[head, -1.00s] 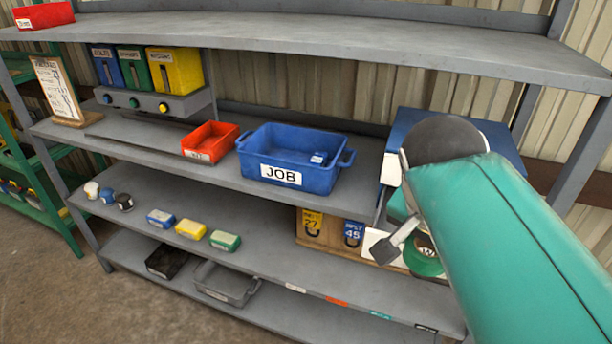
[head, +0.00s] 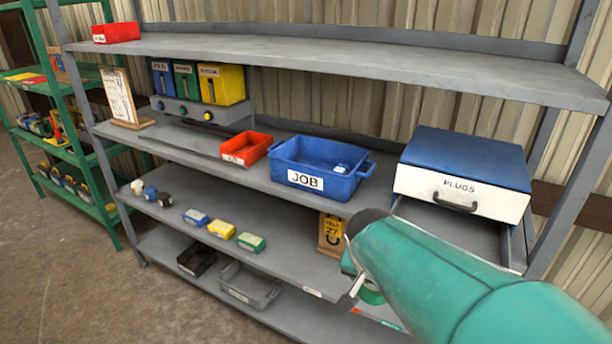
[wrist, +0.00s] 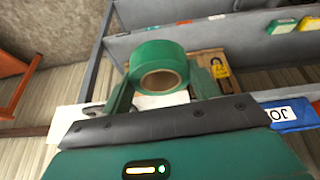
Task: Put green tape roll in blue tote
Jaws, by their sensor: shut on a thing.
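The green tape roll (wrist: 158,68) has a tan core and sits between the two fingers of my gripper (wrist: 163,92) in the wrist view. My gripper is shut on it. In the head view my arm hides most of my gripper, and only a sliver of the green roll (head: 371,296) shows at its end, in front of the shelving and lower than the tote. The blue tote (head: 335,186), labelled JOB, stands on the middle shelf, up and left of my gripper. A small light-labelled item shows inside it. The tote's labelled side also shows at the wrist view's right (wrist: 308,112).
A red bin (head: 246,149) stands just left of the tote. A blue-topped PLUGS drawer cabinet (head: 461,190) stands to its right. The top shelf (head: 350,58) overhangs the tote. A yellow tag board (head: 331,234) is close to my gripper on the shelf below.

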